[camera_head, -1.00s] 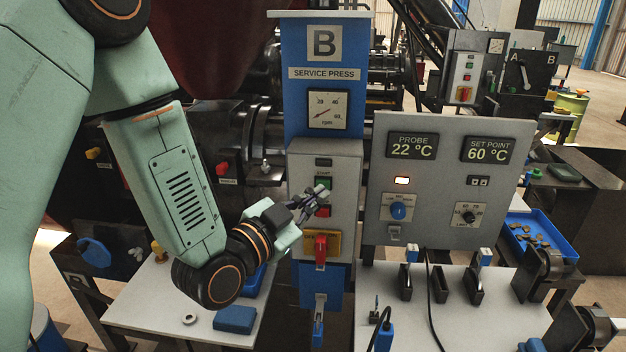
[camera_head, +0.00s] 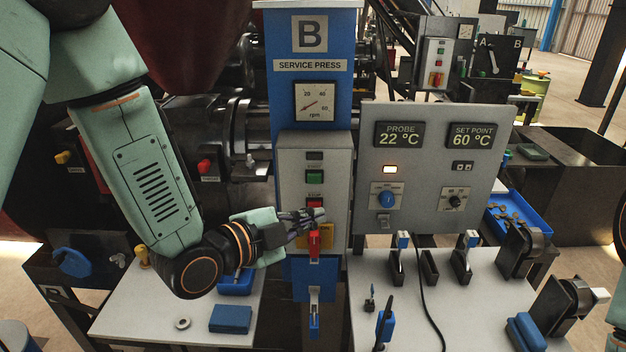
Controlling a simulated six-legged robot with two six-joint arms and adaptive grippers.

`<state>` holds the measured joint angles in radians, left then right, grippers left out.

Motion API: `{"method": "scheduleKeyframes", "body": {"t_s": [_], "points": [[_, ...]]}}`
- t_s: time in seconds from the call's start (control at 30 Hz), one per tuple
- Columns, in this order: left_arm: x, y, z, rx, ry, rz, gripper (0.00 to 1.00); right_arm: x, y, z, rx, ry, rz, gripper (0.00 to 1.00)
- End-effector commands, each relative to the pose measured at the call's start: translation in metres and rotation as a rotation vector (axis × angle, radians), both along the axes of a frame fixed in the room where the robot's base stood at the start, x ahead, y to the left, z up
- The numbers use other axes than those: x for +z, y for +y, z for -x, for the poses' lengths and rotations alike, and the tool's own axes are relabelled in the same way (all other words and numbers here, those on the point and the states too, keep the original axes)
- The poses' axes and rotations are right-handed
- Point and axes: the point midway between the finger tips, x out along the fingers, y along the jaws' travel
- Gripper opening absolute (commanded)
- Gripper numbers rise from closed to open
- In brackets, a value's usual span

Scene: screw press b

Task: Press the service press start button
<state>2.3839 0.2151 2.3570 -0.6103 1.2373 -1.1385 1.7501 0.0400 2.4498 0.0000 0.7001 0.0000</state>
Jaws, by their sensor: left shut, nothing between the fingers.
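The service press column (camera_head: 311,85) is blue, with a "B" plate, an rpm gauge (camera_head: 315,102) and a grey control box (camera_head: 298,158). The green start button (camera_head: 314,177) is on the box, fully visible. The red stop button (camera_head: 314,201) is below it, partly covered by my fingers. My left gripper (camera_head: 314,215) is shut and empty. Its fingertips are in front of the box, below the green button and at the red button's lower edge. I cannot tell whether they touch the box. My right gripper is not in view.
A red switch handle (camera_head: 314,241) on a yellow plate is just below my fingers. A grey panel (camera_head: 430,222) with probe and set point displays stands to the right. A white table (camera_head: 390,290) holds black holders and a cable. A blue block (camera_head: 230,319) lies on the left table.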

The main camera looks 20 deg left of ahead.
Motion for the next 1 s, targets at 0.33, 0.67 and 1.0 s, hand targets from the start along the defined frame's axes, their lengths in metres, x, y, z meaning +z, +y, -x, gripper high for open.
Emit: {"method": "scheduleKeyframes", "body": {"t_s": [0.33, 0.67, 1.0], "points": [[0.001, 0.005, -0.012, 0.001, -0.002, 0.003, 0.0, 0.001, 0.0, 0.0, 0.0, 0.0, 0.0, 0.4], [0.0, 0.019, -0.051, 0.001, -0.002, 0.003, 0.0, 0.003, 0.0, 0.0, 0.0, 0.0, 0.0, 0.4], [0.0, 0.027, -0.081, 0.0, 0.0, 0.003, 0.0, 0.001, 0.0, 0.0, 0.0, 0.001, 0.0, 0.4]]}}
